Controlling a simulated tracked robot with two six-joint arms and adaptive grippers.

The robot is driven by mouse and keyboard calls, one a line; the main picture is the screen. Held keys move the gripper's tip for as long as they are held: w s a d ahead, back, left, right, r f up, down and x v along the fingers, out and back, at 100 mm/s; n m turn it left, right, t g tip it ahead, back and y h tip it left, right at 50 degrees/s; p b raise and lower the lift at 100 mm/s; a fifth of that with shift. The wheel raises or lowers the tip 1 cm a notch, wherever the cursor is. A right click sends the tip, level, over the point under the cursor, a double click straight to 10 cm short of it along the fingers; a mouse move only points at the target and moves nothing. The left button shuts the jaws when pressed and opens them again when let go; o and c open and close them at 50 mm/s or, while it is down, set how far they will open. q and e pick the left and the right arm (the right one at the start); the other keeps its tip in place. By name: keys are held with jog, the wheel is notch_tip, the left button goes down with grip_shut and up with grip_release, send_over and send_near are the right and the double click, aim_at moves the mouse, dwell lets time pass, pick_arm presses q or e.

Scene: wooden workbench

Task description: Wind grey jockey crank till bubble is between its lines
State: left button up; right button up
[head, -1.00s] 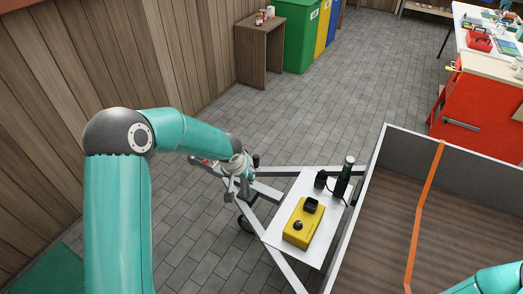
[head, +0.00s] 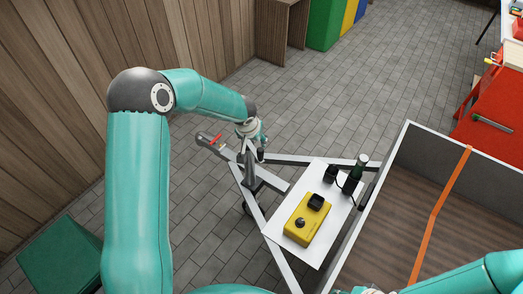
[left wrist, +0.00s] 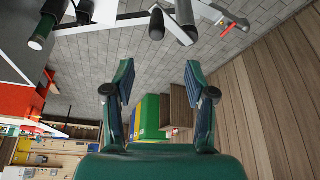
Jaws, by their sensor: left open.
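The trailer's grey jockey stand (head: 250,172) rises from the A-frame in the head view, its wheel low behind the bars. A black knob (left wrist: 157,25), which looks like the crank's grip, shows beside a grey tube (left wrist: 180,25) at the top of the left wrist view. My left gripper (left wrist: 160,82) is open and empty, with floor and bins behind its fingers. In the head view the left gripper (head: 262,134) is small and partly hidden above the stand. No bubble or lines can be made out. My right gripper is not in view; only my right arm shows.
A white board (head: 281,219) on the A-frame carries a yellow box (head: 307,218) with black parts and a dark green cylinder (head: 357,172). The grey-walled trailer bed (head: 398,215) with an orange strap is at right. A red-handled coupling (head: 212,141) lies left of the stand.

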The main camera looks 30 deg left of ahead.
aim_at(260, 151)
pick_arm(q)
jog(key=x, duration=1.4)
jog(key=shift+w+d+f, duration=0.25)
jog(key=shift+w+f, duration=0.1)
jog(key=shift+c, duration=0.3)
grip_shut()
